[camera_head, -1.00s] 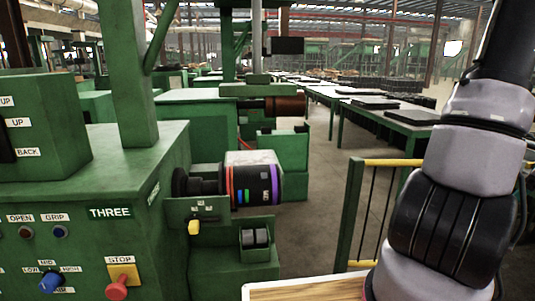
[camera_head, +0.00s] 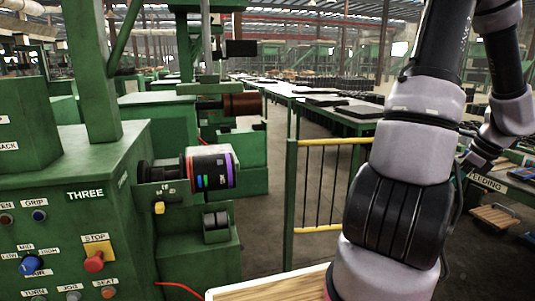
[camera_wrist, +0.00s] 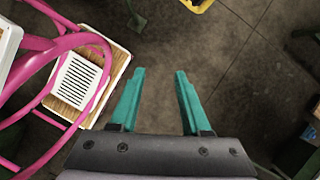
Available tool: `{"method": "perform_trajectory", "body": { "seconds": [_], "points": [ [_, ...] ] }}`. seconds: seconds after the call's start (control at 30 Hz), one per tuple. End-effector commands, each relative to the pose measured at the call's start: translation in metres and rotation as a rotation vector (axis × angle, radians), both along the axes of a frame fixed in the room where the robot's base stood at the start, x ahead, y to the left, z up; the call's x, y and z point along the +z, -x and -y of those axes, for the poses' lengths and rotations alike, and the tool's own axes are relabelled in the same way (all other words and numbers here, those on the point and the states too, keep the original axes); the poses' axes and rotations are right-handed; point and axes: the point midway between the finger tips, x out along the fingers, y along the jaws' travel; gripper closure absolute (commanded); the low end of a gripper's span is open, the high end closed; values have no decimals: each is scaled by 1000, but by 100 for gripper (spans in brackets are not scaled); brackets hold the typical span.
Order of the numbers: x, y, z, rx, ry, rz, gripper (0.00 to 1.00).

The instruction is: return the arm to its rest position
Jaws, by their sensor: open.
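My arm (camera_head: 405,170) rises on the right of the head view, its upper part bent over toward the right edge. My gripper (camera_wrist: 157,92) shows in the wrist view with its two teal fingers apart and nothing between them. It points down over bare grey floor. My gripper's fingers cannot be made out clearly in the head view.
A green machine marked THREE (camera_head: 85,195) stands at the left, with a striped sleeve (camera_head: 210,168) on its spindle. A yellow-topped railing (camera_head: 320,185) stands behind my arm. A pink tubular frame (camera_wrist: 95,40) and a white-edged wooden tray (camera_wrist: 118,62) lie left of my gripper.

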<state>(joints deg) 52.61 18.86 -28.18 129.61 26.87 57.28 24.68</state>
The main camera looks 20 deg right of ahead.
Motion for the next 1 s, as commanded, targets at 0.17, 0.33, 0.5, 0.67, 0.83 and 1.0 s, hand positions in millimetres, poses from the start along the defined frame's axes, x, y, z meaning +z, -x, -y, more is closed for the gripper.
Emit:
{"method": "perform_trajectory", "body": {
  "seconds": [0.17, 0.33, 0.5, 0.67, 0.83, 1.0],
  "points": [
    [15, -22, -14, 95, 33, 24, 53],
    [33, -45, -33, 213, 74, 52, 53],
    [60, -75, -64, 391, 140, 94, 53],
    [93, -106, -110, 625, 234, 149, 53],
    [144, -134, -194, 1006, 405, 245, 53],
    [190, -133, -286, 1421, 626, 353, 53]
  ]
}}
